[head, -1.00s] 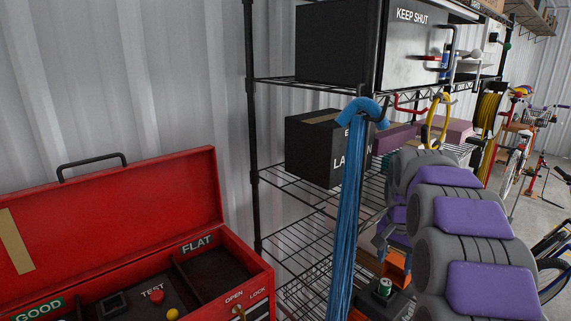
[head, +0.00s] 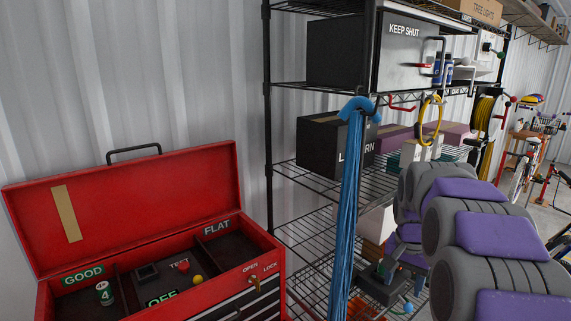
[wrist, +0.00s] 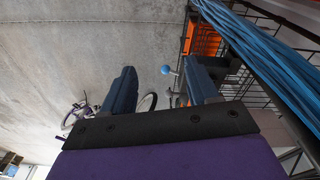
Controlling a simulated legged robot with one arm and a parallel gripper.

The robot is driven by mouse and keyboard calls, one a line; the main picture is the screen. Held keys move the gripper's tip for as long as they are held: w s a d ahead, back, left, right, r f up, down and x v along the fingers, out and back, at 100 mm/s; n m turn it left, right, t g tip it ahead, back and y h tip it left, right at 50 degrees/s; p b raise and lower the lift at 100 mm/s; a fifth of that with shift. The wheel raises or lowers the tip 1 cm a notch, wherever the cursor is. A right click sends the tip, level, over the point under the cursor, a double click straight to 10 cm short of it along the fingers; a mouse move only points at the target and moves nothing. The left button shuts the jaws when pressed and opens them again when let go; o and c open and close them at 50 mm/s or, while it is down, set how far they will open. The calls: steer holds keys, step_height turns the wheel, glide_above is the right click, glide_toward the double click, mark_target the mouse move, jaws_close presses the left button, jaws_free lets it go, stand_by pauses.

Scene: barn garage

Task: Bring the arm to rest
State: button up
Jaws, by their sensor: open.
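My gripper (wrist: 160,75) shows in the wrist view with its two dark blue fingers spread wide apart. Nothing is held between them; only the floor and distant things, including a blue ball and part of a wheel, show behind. In the head view my grey and purple arm (head: 490,235) fills the lower right, in front of the wire shelf. The gripper's fingertips cannot be made out clearly there.
A bundle of blue cords (head: 349,205) hangs close left of my arm; it also crosses the wrist view's upper right (wrist: 262,58). The wire shelf (head: 297,178) stands behind. An open red toolbox (head: 140,215) is at left, with a cylinder marked 4 (head: 105,293) under GOOD.

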steer(key=s+a+f+n+b, duration=0.1)
steer(key=s+a+f+n, duration=0.1)
steer(key=s, duration=1)
steer(key=s+a+f+n+g+b, duration=0.1)
steer(key=s+a+f, duration=0.4)
steer(key=s, duration=0.7)
steer(key=s+a+f+n+g+b, duration=0.1)
steer(key=s+a+f+n, duration=0.3)
steer(key=s, duration=0.8)
steer(key=shift+a+n+y+b, duration=0.4)
steer(key=shift+a+b, duration=0.3)
steer(key=shift+a, duration=0.3)
steer(key=shift+c, duration=0.2)
